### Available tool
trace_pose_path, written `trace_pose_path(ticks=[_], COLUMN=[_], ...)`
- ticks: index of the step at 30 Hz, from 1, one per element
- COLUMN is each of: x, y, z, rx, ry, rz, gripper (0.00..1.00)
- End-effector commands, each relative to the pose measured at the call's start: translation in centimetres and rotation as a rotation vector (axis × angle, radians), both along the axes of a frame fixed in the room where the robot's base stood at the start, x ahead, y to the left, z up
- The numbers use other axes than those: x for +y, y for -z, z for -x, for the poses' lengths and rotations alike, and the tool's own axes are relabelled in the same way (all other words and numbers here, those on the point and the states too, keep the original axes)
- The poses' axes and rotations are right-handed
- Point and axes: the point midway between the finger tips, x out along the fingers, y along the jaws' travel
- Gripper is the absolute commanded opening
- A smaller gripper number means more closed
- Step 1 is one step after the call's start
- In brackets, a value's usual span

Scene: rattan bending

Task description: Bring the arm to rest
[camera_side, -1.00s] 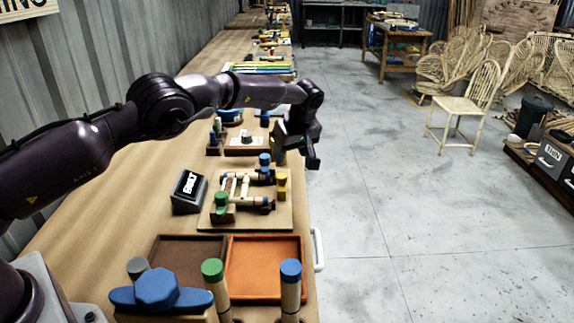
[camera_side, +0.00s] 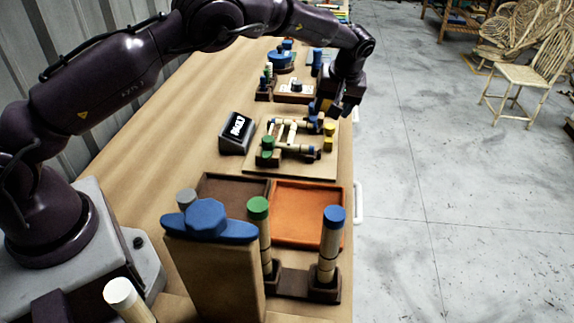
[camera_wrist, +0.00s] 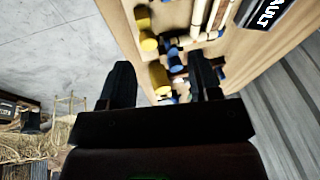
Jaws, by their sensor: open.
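My gripper (camera_side: 338,108) is open and empty. In the side view it hangs at the far right edge of the work board (camera_side: 258,160), close to the blue-topped peg (camera_side: 312,108); whether they touch I cannot tell. The board holds a pale rattan frame (camera_side: 290,130) among blue, green and yellow (camera_side: 329,136) pegs. In the wrist view, yellow and blue pegs (camera_wrist: 159,77) show by the right finger.
A dark display block (camera_side: 237,132) stands left of the board. In front lie a brown tray (camera_side: 232,188) and an orange tray (camera_side: 308,215).

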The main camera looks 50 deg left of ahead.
Motion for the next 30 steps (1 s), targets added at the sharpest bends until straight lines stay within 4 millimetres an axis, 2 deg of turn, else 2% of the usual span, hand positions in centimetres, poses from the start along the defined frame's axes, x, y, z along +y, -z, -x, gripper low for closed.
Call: trace_pose_path(ticks=[8, 18, 24, 30], x=[0.4, -0.7, -1.5, -2.2], y=[-6.2, -13.6, -16.2, -17.4], z=[6.7, 17.4, 24.2, 30.6], rx=[0.089, 0.059, 0.006, -0.066], ry=[0.285, 0.609, 0.768, 0.878], rz=[0.123, 0.223, 0.229, 0.199], gripper=[0.57, 0.57, 0.57, 0.57])
